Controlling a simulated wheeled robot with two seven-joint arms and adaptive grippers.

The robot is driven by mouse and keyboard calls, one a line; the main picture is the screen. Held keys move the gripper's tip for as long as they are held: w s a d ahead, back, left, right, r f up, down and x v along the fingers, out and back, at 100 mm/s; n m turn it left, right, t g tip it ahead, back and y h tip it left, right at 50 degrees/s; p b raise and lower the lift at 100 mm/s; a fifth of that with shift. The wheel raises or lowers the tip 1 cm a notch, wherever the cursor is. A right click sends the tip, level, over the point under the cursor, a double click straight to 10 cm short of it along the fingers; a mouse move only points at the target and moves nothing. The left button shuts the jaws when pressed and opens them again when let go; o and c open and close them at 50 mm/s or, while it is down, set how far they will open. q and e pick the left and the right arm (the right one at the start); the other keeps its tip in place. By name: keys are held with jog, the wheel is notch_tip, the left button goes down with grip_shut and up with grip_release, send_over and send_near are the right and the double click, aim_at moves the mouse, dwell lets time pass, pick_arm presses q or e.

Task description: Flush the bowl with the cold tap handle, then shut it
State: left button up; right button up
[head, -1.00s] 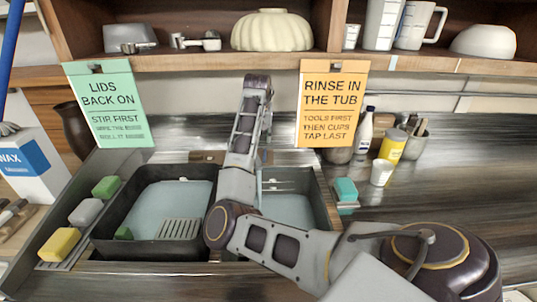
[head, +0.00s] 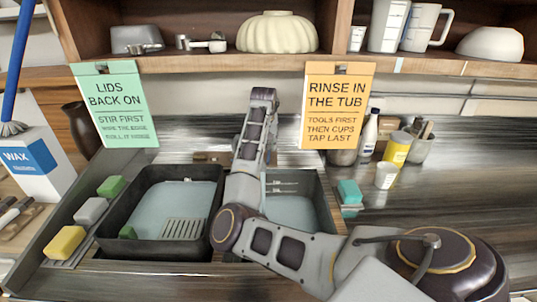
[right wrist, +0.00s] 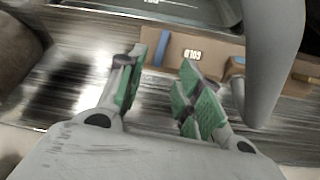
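The brown tap plate marked COLD (right wrist: 190,53) lies just beyond my right fingertips in the right wrist view. It carries a blue mark (right wrist: 160,47) between the fingertips and a blue-topped part (right wrist: 237,61) to the right. My right gripper (right wrist: 163,63) is open, its green pads apart with nothing visibly held; I cannot tell whether it touches anything. In the head view my right arm covers most of the tap area, and part of the brown plate (head: 208,157) shows. The left basin (head: 118,205) and right basin (head: 322,205) look pale blue inside. My left gripper is out of view.
Sponges (head: 66,242) lie left of the basins, and a teal one (head: 349,191) lies right. A white cup (head: 386,175), yellow can (head: 397,149) and bottle (head: 368,135) stand at the right. Hanging signs (head: 338,100) and a loaded shelf (head: 210,64) are above. The right counter has free room.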

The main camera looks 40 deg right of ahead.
aim_at(269, 154)
jog(key=shift+x, duration=3.9)
grip_shut()
